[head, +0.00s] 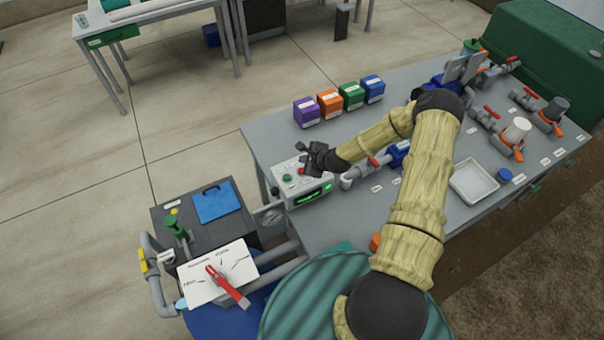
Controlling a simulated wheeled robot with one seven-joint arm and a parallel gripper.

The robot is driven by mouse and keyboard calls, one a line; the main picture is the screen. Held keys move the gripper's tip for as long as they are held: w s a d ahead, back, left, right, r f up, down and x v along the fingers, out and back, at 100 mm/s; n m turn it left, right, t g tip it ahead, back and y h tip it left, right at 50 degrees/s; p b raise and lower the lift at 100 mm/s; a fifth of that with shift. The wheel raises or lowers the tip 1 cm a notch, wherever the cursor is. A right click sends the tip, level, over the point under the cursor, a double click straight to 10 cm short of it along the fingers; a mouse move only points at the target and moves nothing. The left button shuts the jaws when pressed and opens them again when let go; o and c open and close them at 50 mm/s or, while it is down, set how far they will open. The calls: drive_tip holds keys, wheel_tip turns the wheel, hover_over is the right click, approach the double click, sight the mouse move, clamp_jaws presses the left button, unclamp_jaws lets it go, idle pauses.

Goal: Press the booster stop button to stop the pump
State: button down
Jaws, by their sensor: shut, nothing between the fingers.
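The control box (318,190) is a light grey unit at the left front of the grey bench. Its top carries a green button (287,178) and a red button (302,171), and its front has a lit green display (307,197). The labels are too small to read. My gripper (308,167) is shut and empty, reaching in from the right over the box's top, right beside the red button. I cannot tell whether it touches the button. The gripper hides part of the box's top.
Purple (306,112), orange (329,104), green (351,97) and blue (372,89) boxes stand behind the control box. Pipework with a red-handled valve (373,162) runs to its right. A white tray (474,181) lies further right. A dial panel with a red lever (226,286) is front left.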

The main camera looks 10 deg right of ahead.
drive_tip(key=shift+f+b, duration=1.15)
drive_tip(key=shift+f, duration=0.7)
drive_tip(key=shift+f, duration=0.1)
idle(0.5)
drive_tip(key=shift+f+b, duration=0.35)
drive_tip(key=shift+b, duration=0.1)
drive_tip(key=shift+f+b, duration=0.35)
idle(0.5)
idle(0.3)
drive_tip(key=shift+r+p, duration=0.45)
drive_tip(key=shift+r, duration=0.4)
drive_tip(key=shift+r+p, duration=1.65)
drive_tip(key=shift+r, duration=0.85)
